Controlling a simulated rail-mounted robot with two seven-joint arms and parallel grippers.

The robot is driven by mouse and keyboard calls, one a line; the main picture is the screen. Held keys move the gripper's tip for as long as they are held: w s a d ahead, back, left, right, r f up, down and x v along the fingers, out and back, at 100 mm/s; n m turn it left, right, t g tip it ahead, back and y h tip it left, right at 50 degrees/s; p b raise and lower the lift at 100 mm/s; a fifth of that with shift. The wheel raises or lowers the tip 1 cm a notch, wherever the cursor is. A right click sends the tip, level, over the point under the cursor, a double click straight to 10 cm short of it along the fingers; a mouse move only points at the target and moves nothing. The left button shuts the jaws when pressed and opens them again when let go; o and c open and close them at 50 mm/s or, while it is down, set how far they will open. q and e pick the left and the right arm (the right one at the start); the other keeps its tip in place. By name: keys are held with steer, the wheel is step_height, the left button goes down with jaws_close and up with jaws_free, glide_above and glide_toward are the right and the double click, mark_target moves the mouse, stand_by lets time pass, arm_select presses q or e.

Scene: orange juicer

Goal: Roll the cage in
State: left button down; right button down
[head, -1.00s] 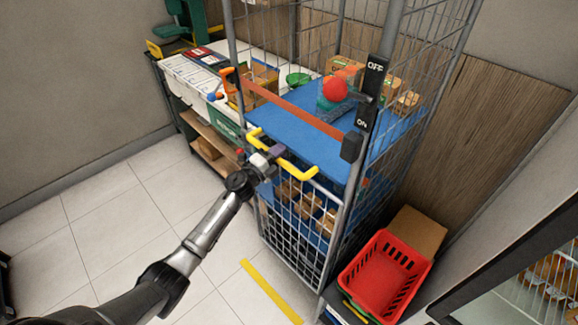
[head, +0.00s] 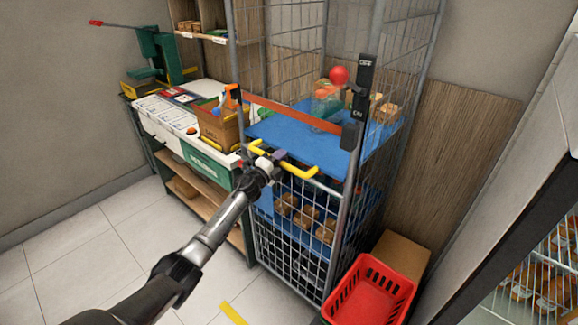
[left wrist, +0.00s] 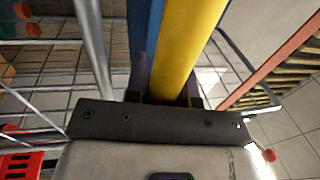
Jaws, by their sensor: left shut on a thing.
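The wire roll cage (head: 292,238) stands against the wood-panelled wall in the head view, with blue shelves (head: 290,131) inside. A yellow handle (head: 300,170) runs across its front below an orange strap (head: 285,112). My left gripper (head: 270,160) is shut on this handle. In the left wrist view the yellow handle (left wrist: 188,45) lies between the fingers, and the left gripper (left wrist: 165,90) is close against it. My right gripper is not in view.
A workbench (head: 195,150) with a cardboard box (head: 220,130) stands close at the cage's left. A red basket (head: 370,292) and a brown carton (head: 402,256) sit at its right. A yellow floor stripe (head: 233,313) lies in front. Tiled floor is clear at the left.

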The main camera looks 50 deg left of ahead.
arm_select(q)
steer(key=shift+f, duration=0.25)
steer(key=c, duration=1.4)
jaws_free()
steer(key=shift+w, duration=0.1)
steer(key=o, duration=0.4)
steer(key=shift+w+r, duration=0.15)
steer(key=shift+w, duration=0.05)
steer(key=shift+s, duration=0.1)
steer(key=shift+s, duration=0.1)
steer(key=shift+p+v, duration=0.55)
steer(key=shift+v, duration=6.25)
